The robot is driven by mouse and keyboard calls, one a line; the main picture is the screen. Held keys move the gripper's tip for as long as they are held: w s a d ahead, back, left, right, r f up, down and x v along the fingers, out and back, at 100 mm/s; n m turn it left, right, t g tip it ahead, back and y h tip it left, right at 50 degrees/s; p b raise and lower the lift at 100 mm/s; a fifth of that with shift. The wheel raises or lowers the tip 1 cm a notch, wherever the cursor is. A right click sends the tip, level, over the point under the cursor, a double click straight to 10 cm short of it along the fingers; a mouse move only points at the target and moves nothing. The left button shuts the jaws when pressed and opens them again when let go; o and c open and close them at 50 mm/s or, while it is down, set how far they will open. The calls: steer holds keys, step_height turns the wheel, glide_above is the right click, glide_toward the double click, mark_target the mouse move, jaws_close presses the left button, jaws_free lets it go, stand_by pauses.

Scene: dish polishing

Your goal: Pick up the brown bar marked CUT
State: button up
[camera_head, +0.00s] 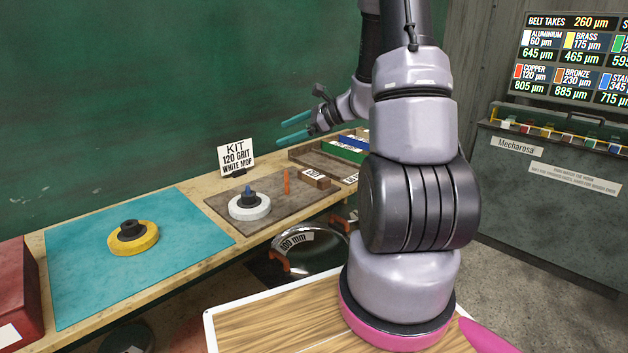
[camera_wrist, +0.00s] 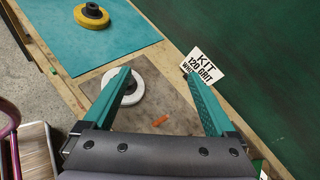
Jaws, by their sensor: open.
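A brown bar (camera_head: 314,180) with a white label lies on the grey-brown mat at the right of a white mop wheel; its lettering is too small to read for certain. My gripper (camera_head: 281,134) is open and empty, in the air above the bench, up and left of the bar. In the wrist view my gripper's (camera_wrist: 158,76) two teal fingers are spread apart over the mat, with nothing between them. I cannot make out the brown bar in the wrist view.
On the mat (camera_head: 222,203) are the white wheel (camera_head: 249,207) and an orange stick (camera_head: 286,182). A compartmented tray (camera_head: 300,153) with blue and green bars stands behind. A KIT card (camera_head: 236,156) stands at the wall. A yellow wheel (camera_head: 134,238) sits on the teal mat (camera_head: 75,270).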

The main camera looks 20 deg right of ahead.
steer(key=w+d+f+m+t+h, duration=0.2)
steer(key=w+d+f+m+t, duration=0.15)
steer(key=d+f+m, duration=0.4)
steer(key=m+t+h, duration=0.1)
steer(key=m+h, duration=0.2)
steer(key=h, duration=0.1)
glide_toward(318, 176)
steer(key=shift+w+a+f, duration=0.3)
steer(key=shift+w+a, duration=0.3)
steer(key=shift+a, duration=0.05)
steer(key=shift+m, duration=0.25)
steer(key=x, duration=0.4)
steer(key=shift+w+d+f, duration=0.15)
steer(key=shift+f, duration=0.2)
steer(key=shift+r+x, duration=0.15)
steer(key=shift+x, duration=1.4)
steer(key=shift+r+x, duration=0.1)
steer(key=shift+x, duration=1.5)
steer(key=shift+w+d, duration=0.15)
steer(key=shift+d, duration=0.05)
steer(key=shift+c, duration=0.3)
jaws_close()
